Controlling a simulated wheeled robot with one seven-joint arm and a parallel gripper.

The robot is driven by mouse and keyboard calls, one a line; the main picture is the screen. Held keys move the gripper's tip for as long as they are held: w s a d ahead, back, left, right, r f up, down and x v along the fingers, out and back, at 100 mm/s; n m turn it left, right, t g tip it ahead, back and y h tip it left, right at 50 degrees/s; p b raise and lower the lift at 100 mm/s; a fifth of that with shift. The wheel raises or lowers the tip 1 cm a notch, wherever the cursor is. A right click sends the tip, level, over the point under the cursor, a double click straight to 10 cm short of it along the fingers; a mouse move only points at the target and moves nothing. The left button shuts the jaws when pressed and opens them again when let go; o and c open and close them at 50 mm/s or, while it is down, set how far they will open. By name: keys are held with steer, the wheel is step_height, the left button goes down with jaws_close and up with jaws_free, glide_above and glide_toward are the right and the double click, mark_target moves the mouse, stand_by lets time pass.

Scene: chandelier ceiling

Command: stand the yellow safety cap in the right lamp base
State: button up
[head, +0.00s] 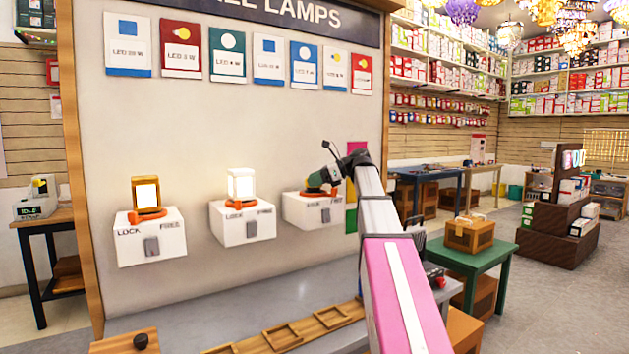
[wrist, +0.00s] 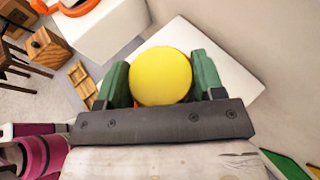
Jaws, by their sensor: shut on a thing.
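The yellow safety cap (wrist: 162,76) shows as a round yellow face in the wrist view, between the two green fingers of my gripper (wrist: 161,80), which is shut on it. In the head view my gripper (head: 321,179) is right over the right lamp base (head: 312,211), a white box with an orange ring (head: 318,192) on top. The base also shows behind the cap in the wrist view (wrist: 236,76). The gripper hides most of the cap in the head view. I cannot tell whether the cap touches the ring or its seat.
The middle base (head: 243,222) holds a lit white lamp (head: 241,186). The left base (head: 151,237) holds a lit amber-framed lamp (head: 145,192). Wooden trays (head: 283,336) lie on the grey counter below. A green table (head: 478,259) with a wooden crate stands to the right.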

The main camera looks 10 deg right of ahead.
steer(key=shift+f, duration=0.55)
stand_by(0.4)
steer(key=o, duration=1)
